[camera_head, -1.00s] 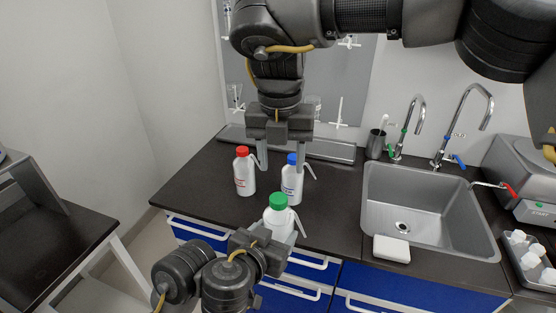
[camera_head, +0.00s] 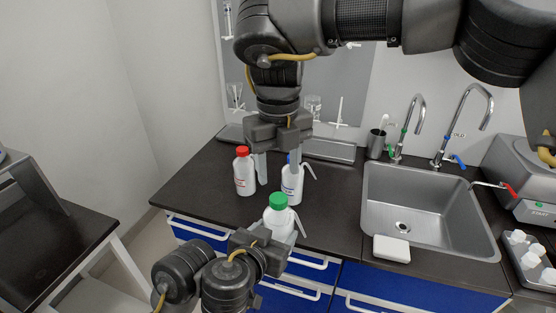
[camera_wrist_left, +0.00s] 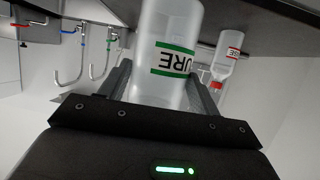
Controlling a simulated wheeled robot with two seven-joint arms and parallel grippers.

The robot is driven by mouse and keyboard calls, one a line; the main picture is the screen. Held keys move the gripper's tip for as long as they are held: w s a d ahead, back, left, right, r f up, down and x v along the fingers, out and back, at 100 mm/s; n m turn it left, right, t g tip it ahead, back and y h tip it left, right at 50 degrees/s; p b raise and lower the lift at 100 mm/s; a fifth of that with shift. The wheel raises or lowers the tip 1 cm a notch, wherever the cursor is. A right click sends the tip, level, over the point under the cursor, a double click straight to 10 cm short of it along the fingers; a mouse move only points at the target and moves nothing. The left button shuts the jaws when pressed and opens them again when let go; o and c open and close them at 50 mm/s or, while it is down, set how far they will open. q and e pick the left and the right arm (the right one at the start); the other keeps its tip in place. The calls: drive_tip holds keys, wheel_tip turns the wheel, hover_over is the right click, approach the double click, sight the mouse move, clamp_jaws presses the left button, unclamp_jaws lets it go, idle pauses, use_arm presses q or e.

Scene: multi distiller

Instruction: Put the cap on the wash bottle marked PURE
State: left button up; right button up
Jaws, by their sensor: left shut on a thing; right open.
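The wash bottle marked PURE (camera_head: 279,217) is white, with a green cap (camera_head: 278,201) at its top in the head view. In the left wrist view the bottle (camera_wrist_left: 165,85) shows a green-banded label reading "URE", its first letter cut off. My left gripper (camera_head: 277,236) is shut around this bottle's body and holds it upright near the counter's front edge. My right gripper (camera_head: 278,168) points down, open and empty, behind the PURE bottle. Its fingers hang between a red-capped bottle (camera_head: 244,175) and a blue-capped bottle (camera_head: 291,184). The right finger partly hides the blue cap.
The sink (camera_head: 430,205) and two taps are to the right. A white block (camera_head: 391,248) lies at the counter's front edge. A tray (camera_head: 529,262) of white items is at far right. The counter left of the red-capped bottle is clear.

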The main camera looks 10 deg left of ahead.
sight(279, 197)
drive_tip(key=shift+f, duration=3.55)
drive_tip(key=shift+c, duration=0.3)
drive_tip(key=c, duration=1)
drive_tip(key=o, duration=1.2)
wheel_tip(279, 197, up, 12)
drive_tip(key=shift+w, duration=0.1)
